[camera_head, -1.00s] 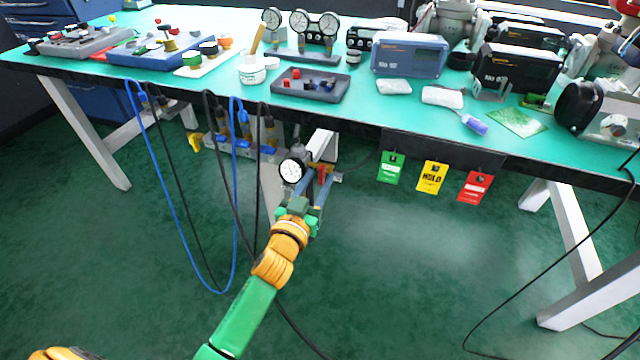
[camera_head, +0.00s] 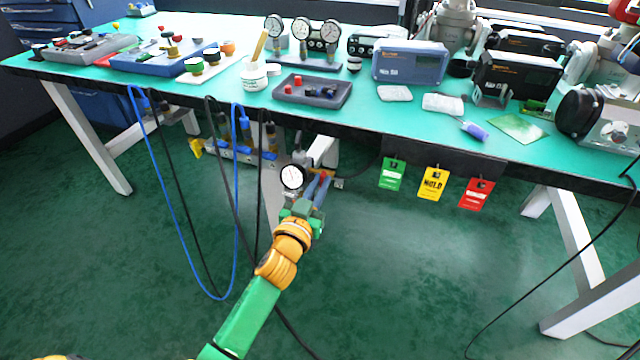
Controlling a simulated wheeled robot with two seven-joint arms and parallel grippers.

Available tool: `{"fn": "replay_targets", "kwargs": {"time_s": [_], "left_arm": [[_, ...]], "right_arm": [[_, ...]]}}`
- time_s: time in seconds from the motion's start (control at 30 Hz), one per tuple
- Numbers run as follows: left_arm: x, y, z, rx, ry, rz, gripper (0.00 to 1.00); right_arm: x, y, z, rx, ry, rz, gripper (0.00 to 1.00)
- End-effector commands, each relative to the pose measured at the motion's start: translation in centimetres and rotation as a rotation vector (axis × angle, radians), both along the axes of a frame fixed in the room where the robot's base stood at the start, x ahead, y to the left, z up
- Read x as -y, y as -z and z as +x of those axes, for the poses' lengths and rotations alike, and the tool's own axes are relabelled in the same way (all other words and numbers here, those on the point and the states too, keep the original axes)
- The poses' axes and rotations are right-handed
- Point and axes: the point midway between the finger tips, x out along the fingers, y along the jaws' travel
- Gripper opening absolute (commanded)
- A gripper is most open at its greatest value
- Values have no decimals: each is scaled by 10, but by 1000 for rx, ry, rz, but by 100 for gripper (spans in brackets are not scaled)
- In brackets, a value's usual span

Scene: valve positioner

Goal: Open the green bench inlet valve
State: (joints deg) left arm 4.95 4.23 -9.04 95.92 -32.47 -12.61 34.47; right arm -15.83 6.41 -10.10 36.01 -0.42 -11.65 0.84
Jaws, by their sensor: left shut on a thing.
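My left gripper (camera_head: 319,177) is under the front edge of the bench, at the end of my green and orange arm. Its two blue-grey fingers are close together, shut on a small red handle (camera_head: 324,174) at their tips. The handle sits beside a round white-faced gauge (camera_head: 292,177) on the piping under the bench. I take the red handle to be the inlet valve's. The valve body is mostly hidden behind the gripper, and I see no clear green on it. My right gripper is not in view.
The green-topped bench (camera_head: 375,115) overhangs the piping. Blue (camera_head: 235,210) and black hoses hang left of my arm. A row of fittings with a yellow handle (camera_head: 196,148) is at left. Green (camera_head: 392,174), yellow (camera_head: 433,183) and red (camera_head: 476,193) tags hang at right. The floor below is open.

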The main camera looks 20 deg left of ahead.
Motion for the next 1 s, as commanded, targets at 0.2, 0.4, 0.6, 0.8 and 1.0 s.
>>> {"fn": "replay_targets", "kwargs": {"time_s": [0.2,0.4,0.6,0.8,1.0], "left_arm": [[1,0,0,3,1,129,0],[2,0,0,7,1,311,0],[3,1,0,15,1,501,0],[3,2,0,20,1,693,0],[4,3,0,27,1,883,0]], "right_arm": [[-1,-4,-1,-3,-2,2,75],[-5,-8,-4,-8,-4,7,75],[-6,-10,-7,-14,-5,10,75],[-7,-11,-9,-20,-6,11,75],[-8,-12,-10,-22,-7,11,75]]}}
